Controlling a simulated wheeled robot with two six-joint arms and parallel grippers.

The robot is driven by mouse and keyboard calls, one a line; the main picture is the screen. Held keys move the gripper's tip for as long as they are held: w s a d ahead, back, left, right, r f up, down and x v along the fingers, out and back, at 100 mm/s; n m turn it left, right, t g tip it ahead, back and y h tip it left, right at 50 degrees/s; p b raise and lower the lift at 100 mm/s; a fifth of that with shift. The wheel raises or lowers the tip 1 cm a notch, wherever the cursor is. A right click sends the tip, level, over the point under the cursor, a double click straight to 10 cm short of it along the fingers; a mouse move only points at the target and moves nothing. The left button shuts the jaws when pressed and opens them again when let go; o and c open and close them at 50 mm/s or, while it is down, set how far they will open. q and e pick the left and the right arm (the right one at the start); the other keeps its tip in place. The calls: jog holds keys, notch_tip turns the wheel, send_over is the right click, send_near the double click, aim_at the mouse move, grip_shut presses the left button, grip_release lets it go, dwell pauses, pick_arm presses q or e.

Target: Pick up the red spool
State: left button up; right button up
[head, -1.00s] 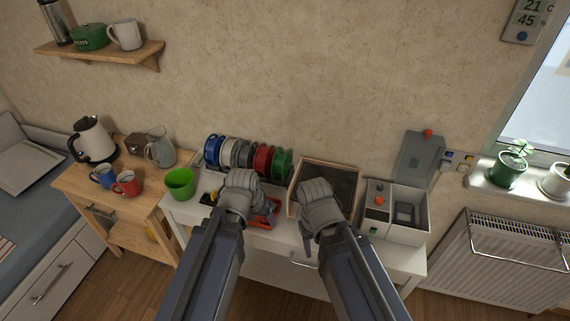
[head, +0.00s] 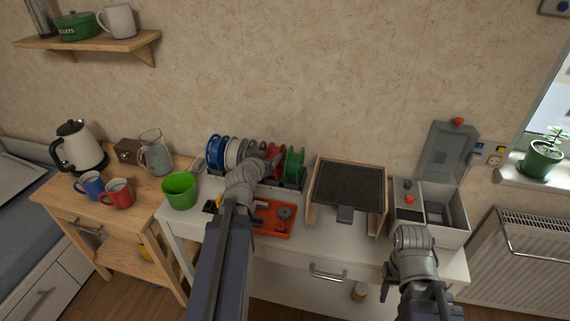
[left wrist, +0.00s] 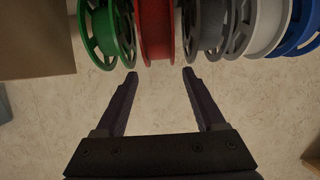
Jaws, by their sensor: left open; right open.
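The red spool (head: 276,152) stands in a row of spools on a dark rack at the back of the white table, between a grey spool and the green one. In the left wrist view the red spool (left wrist: 155,35) lies straight ahead, in line with the gap between the fingers. My left gripper (left wrist: 160,73) is open and empty, its fingertips just short of the spool. In the head view my left wrist partly hides the rack and the spool's lower part. My right gripper (head: 389,283) is open, low at the table's front right, apart from the spools.
The green spool (left wrist: 108,30) and a grey spool (left wrist: 205,28) flank the red one closely. An orange tray (head: 272,222) with small parts lies in front of the rack. A green cup (head: 180,191) stands left, a wood-framed dark panel (head: 347,187) and divided box (head: 455,225) right.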

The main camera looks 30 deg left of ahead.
aim_at(273, 156)
pick_arm(q)
jog(key=b+x, duration=0.2)
jog(key=x, duration=0.4)
jog(key=shift+w+a+f+b, duration=0.1)
jog(key=shift+w+f+b, duration=0.1)
jog(key=shift+w+b, duration=0.15)
jog(key=b+x, duration=0.2)
jog(key=x, duration=0.2)
jog(key=shift+w+f, duration=0.1)
jog(key=shift+f, duration=0.15)
jog(key=shift+w+a+f, duration=0.1)
jog(key=shift+w, duration=0.35)
jog(key=shift+s, duration=0.1)
grip_shut()
